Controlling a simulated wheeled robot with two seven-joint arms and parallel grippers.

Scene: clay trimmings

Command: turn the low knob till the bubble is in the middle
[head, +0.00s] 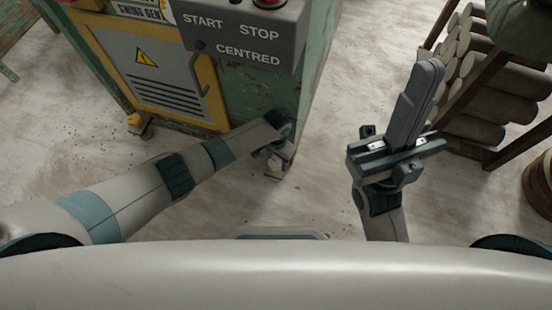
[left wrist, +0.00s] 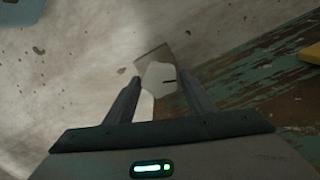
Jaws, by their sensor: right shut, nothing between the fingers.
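The tall green machine cabinet (head: 245,105) stands at the upper middle of the head view. My left gripper (head: 277,162) is low at the cabinet's bottom front corner. In the left wrist view the fingers of my left gripper (left wrist: 158,78) are apart, with a small pale part (left wrist: 157,84), perhaps the low knob, between or just beyond their tips. I cannot tell whether they touch it. A thin brownish plate (left wrist: 152,60) lies behind it. I see no bubble. My right gripper (head: 415,100) is shut and empty, pointing up, away from the cabinet.
A grey panel (head: 245,38) marked START, STOP and CENTRED overhangs the cabinet front. A yellow-framed door (head: 150,70) is at its left. A wooden rack (head: 490,80) of grey rolls stands at the right, near a barrel (head: 540,185). The pale floor between is open.

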